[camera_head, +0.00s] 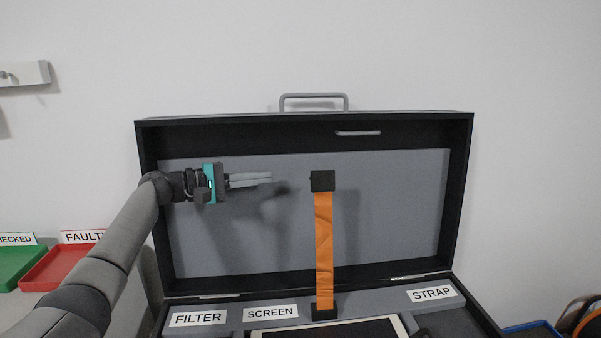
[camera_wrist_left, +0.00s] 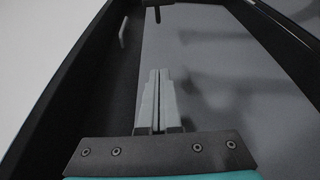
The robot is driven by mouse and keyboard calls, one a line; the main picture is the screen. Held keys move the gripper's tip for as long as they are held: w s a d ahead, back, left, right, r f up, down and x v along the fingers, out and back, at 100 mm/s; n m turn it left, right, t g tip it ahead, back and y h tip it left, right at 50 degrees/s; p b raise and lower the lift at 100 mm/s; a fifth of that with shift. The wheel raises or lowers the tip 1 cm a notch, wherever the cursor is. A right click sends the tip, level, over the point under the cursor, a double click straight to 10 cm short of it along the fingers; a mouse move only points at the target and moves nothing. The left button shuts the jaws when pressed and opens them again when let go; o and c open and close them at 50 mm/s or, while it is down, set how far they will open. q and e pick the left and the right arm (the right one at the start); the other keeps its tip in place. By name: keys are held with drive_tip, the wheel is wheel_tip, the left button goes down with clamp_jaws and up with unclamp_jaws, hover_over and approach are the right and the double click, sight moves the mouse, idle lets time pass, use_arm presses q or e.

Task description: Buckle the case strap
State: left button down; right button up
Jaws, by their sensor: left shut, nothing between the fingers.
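The orange case strap (camera_head: 323,245) runs straight up and down across the open case. Its upper end is at a black block (camera_head: 322,181) on the lid's grey lining, and its lower end at a black piece (camera_head: 324,309) on the case's inner edge. I cannot tell whether either end is fastened. My left gripper (camera_head: 270,178) is shut and empty, left of the black block and apart from it, fingers pointing right. In the left wrist view its closed fingers (camera_wrist_left: 160,73) show over the grey lining. My right gripper is not in view.
The black case lid (camera_head: 460,190) stands open against the wall, with a handle (camera_head: 314,97) on top. Labels read FILTER (camera_head: 198,319), SCREEN (camera_head: 270,312) and STRAP (camera_head: 432,294). A red tray (camera_head: 62,268) and a green tray (camera_head: 18,266) lie at left. The lining right of the strap is clear.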

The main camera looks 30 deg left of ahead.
use_arm(q)
drive_tip(key=shift+s+d, duration=0.1)
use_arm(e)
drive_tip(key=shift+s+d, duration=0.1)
use_arm(q)
drive_tip(key=w+d+b, duration=0.2)
drive_tip(key=w+d, duration=0.3)
drive_tip(key=d, duration=0.3)
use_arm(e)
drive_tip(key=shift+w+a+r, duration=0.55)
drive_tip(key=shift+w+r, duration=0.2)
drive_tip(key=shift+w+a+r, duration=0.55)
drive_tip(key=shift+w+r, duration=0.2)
use_arm(q)
drive_tip(key=shift+r, duration=0.15)
